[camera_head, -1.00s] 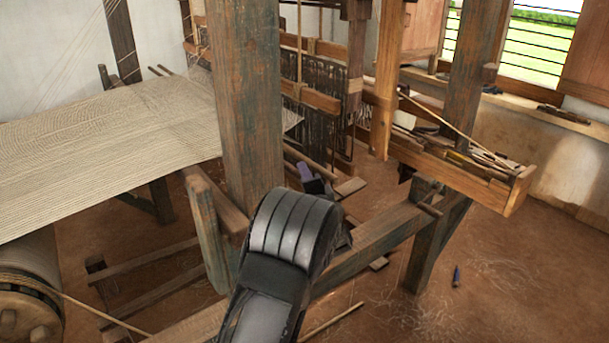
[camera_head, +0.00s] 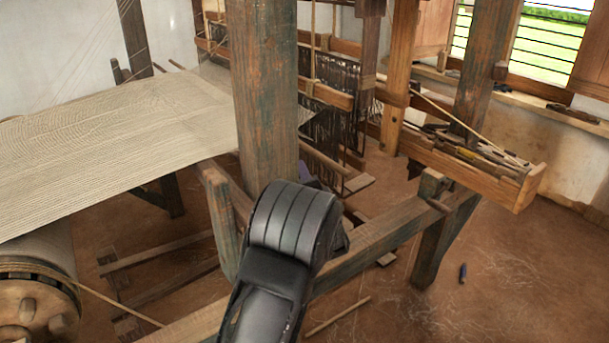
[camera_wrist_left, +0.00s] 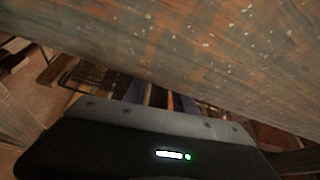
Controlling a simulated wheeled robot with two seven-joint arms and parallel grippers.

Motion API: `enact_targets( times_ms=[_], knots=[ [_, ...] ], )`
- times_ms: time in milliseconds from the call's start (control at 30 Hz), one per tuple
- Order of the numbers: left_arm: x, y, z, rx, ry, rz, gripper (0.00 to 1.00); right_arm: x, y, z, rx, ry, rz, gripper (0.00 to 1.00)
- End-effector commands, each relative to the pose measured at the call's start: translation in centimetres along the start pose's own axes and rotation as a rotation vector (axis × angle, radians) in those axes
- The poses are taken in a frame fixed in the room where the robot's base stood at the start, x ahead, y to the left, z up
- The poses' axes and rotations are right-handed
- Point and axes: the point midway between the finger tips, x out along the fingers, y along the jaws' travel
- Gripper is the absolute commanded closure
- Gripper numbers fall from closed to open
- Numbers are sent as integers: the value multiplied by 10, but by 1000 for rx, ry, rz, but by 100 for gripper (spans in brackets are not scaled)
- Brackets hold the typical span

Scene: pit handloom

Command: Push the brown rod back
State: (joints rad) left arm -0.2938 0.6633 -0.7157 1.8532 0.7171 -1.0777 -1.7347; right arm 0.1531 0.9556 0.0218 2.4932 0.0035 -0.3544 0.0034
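A brown rod (camera_head: 325,159) lies slanted below the dark hanging cords of the loom, just right of the thick post. Other brown rods and pegs are in view, so I cannot tell surely which one is the task's rod. My left gripper (camera_head: 310,183) is mostly hidden behind my black wrist; only a small purple part shows, near the rod's lower side. In the left wrist view, two purple fingers (camera_wrist_left: 162,98) stand apart, their tips hidden by a worn beam. I see nothing clearly held. Contact with the rod cannot be told. My right gripper is not in view.
The thick worn post (camera_head: 265,95) stands close behind my left wrist. A beam (camera_head: 385,238) crosses to its right, with a short peg (camera_head: 438,205). A wooden trough (camera_head: 470,175) holds sticks. Woven cloth (camera_head: 110,140) spans the left. A worn beam (camera_wrist_left: 220,50) fills the upper wrist view.

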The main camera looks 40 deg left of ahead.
Motion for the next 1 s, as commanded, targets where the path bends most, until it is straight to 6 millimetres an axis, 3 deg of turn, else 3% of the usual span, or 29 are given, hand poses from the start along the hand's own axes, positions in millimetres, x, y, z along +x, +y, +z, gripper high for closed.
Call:
enact_targets(
  times_ms=[467, 800, 1000],
  knots=[
    [-7, 0, -2, -2, 3, 0, 59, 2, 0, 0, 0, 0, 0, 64],
    [-59, 1, -2, -3, 5, 1, 59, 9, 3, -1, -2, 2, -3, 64],
    [-77, 0, -1, -1, 2, 0, 59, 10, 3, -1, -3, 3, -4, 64]
  ],
)
